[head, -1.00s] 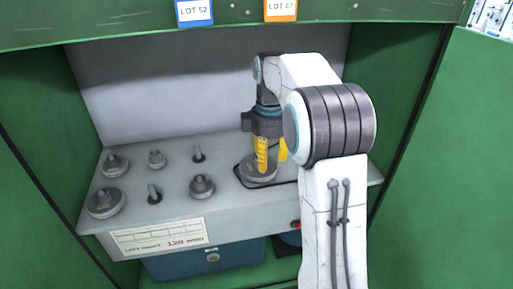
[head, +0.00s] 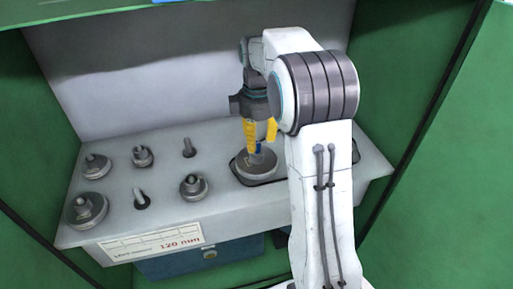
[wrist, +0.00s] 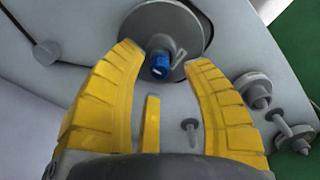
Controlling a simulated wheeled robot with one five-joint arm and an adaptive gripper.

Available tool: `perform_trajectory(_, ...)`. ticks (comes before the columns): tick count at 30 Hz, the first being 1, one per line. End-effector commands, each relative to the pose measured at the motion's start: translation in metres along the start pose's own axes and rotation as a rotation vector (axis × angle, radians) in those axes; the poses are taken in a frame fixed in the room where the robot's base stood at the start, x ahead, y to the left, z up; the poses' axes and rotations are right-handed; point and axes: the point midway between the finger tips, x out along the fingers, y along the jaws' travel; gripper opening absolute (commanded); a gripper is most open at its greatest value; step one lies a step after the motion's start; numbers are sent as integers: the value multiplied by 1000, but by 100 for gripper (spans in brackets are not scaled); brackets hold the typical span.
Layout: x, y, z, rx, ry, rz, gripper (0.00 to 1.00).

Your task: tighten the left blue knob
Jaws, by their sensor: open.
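A small blue knob (head: 259,147) stands on top of a round grey disc (head: 255,167) set in the grey bench. My gripper (head: 262,134) has yellow fingers, pointing down over the knob. In the wrist view my gripper (wrist: 163,56) is open and empty, with the knob between and apart from its fingertips. I cannot tell how far the fingertips are above it. No second blue knob shows; my arm hides part of the bench on the right.
Several grey flanged parts (head: 87,210) and thin pegs (head: 188,148) stand on the bench's left half. A paper label (head: 152,243) is on its front. Green cabinet walls (head: 440,110) enclose both sides. A blue box (head: 205,258) sits below.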

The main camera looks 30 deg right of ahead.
Motion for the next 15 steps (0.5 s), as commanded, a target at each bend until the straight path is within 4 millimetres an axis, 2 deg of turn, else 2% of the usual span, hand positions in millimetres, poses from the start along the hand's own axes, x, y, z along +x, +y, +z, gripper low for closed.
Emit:
perform_trajectory(1, 9, 0, 0, 0, -1, -2, 44)
perform_trajectory(6, 23, 0, 0, 0, -1, -1, 44)
perform_trajectory(15, 30, 0, 0, 0, 0, -1, 44)
